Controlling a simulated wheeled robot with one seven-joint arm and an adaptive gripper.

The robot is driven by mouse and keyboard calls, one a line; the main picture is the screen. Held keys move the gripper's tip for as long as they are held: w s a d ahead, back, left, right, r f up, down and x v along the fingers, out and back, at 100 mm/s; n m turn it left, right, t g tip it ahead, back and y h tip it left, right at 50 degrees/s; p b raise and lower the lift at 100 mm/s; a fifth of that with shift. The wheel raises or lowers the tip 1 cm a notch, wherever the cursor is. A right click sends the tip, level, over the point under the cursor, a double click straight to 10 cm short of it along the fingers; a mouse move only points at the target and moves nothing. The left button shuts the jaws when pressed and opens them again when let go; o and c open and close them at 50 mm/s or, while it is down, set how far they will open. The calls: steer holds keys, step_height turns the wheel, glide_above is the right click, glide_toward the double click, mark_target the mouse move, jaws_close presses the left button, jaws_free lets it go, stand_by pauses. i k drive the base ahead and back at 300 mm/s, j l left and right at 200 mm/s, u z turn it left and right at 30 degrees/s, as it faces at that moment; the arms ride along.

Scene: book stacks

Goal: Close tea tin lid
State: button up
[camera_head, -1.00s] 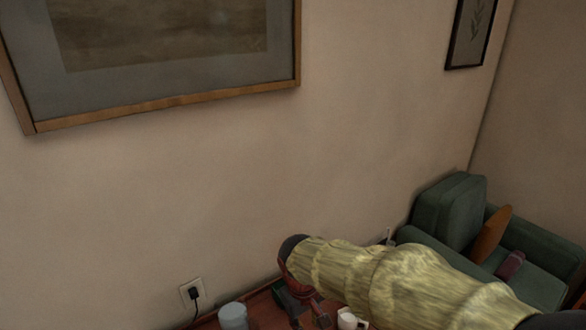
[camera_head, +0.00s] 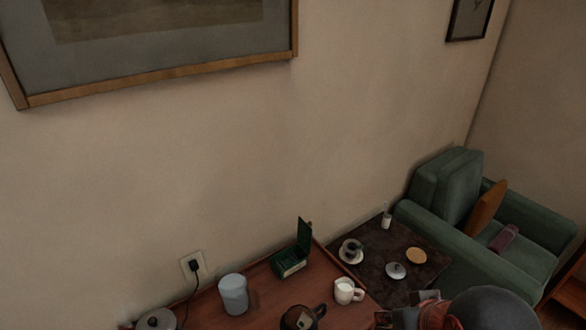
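The tea tin (camera_head: 291,265) is a small dark green box on the reddish-brown tray-like top of the table, near the wall. Its lid (camera_head: 304,240) stands open, roughly upright at the tin's right side. My gripper (camera_head: 400,317) is only partly visible at the bottom edge, right of and nearer than the tin, apart from it. Its fingers are cut off or too unclear to tell open from shut.
A grey-blue canister (camera_head: 233,294), a white mug (camera_head: 347,291) and a dark brown pot (camera_head: 301,318) stand around the tin. A dark side table (camera_head: 420,252) holds a cup and small dishes. A green armchair (camera_head: 450,190) is at right. A cord hangs from the wall socket (camera_head: 194,265).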

mark_target(305, 232)
steer(key=l+u, duration=0.15)
steer(key=u, duration=0.3)
steer(key=i+l+u, duration=0.1)
steer(key=u, duration=0.35)
steer(key=l+u, duration=0.3)
steer(key=u, duration=0.15)
steer(key=l+u, duration=0.15)
steer(key=l, duration=0.3)
steer(key=k+l+u, duration=0.1)
steer(key=l, duration=0.3)
steer(key=l+u, duration=0.15)
steer(key=l, duration=0.3)
steer(key=k+l+u, duration=0.1)
steer(key=l, duration=0.3)
steer(key=k+l+u, duration=0.15)
steer(key=l, duration=0.25)
steer(key=k+l+u, duration=0.15)
steer(key=l, duration=0.5)
steer(key=k+l, duration=0.1)
steer(key=l, duration=0.2)
steer(key=i+j+u, duration=0.1)
steer(key=i, duration=0.25)
